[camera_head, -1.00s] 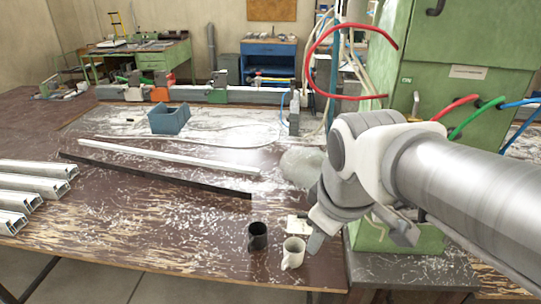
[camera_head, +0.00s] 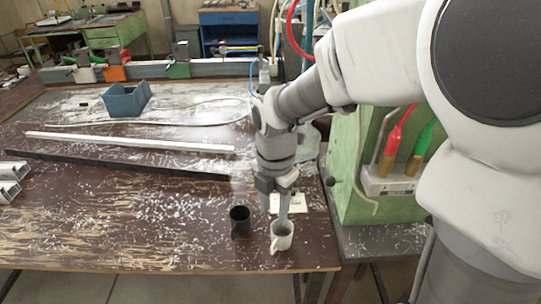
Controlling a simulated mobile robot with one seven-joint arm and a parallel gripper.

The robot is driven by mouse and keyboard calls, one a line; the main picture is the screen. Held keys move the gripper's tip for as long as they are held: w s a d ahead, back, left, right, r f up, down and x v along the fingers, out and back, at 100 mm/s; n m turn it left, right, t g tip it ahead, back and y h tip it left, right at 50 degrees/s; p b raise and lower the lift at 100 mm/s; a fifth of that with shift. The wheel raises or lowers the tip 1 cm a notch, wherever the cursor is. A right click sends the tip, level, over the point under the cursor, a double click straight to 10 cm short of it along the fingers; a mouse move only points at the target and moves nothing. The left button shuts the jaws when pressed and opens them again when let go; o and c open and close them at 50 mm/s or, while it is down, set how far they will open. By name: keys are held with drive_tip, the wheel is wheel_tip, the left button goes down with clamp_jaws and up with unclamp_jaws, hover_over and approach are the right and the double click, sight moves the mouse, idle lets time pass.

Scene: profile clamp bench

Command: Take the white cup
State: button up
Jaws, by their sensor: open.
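The white cup (camera_head: 281,238) stands upright near the front edge of the brown bench, with its handle toward the front left. My gripper (camera_head: 282,222) points down at the cup from above, its fingers at the cup's rim. The jaws are open. The fingertips overlap the cup's opening in this view, and I cannot tell how far they reach inside or around the wall.
A black cup (camera_head: 240,221) stands close to the left of the white cup. A small white card (camera_head: 289,203) lies behind. White and dark bars (camera_head: 130,143) and a blue bin (camera_head: 127,99) lie farther back. A green machine cabinet (camera_head: 365,170) stands to the right.

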sight(272, 247)
drive_tip(key=f+b, duration=0.2)
drive_tip(key=f, duration=1.4)
drive_tip(key=shift+a+f+b, duration=0.15)
drive_tip(key=shift+a+b, duration=0.05)
drive_tip(key=shift+b, duration=0.15)
clamp_jaws()
idle(0.7)
